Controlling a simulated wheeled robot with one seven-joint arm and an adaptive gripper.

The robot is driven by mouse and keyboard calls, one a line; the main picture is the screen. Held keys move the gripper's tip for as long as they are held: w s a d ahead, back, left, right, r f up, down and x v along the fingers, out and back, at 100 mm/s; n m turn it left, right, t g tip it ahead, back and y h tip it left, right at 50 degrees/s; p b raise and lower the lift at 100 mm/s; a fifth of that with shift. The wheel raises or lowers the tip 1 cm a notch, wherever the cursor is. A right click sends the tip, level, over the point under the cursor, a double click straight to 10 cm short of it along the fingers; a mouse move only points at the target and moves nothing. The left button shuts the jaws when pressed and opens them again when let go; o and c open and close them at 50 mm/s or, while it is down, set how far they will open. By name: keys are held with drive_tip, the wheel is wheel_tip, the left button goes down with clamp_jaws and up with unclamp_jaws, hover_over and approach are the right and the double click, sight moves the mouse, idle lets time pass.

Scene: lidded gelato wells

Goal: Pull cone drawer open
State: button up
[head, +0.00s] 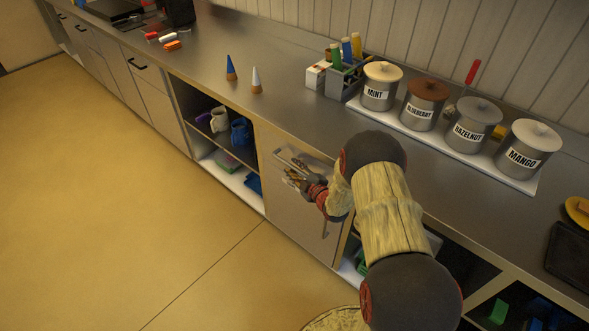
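The cone drawer (287,154) is in the cabinet front just under the counter edge, near the middle of the head view. A pale grey rim shows there; my gripper and wrist cover much of the rest. I cannot tell how far the drawer stands out. My gripper (292,178) is at the drawer's front, seemingly at its handle. The fingers are small and blend with brownish detail, so their opening and any contact are unclear.
Below the drawer is a plain panel (288,222) with a vertical handle. Left is an open shelf (215,160) with mugs. On the counter (300,120) stand a blue cone (231,69), a white cone (256,80), a bottle caddy (345,78) and several labelled lidded wells (425,108). The left floor is clear.

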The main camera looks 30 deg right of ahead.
clamp_jaws()
idle(0.7)
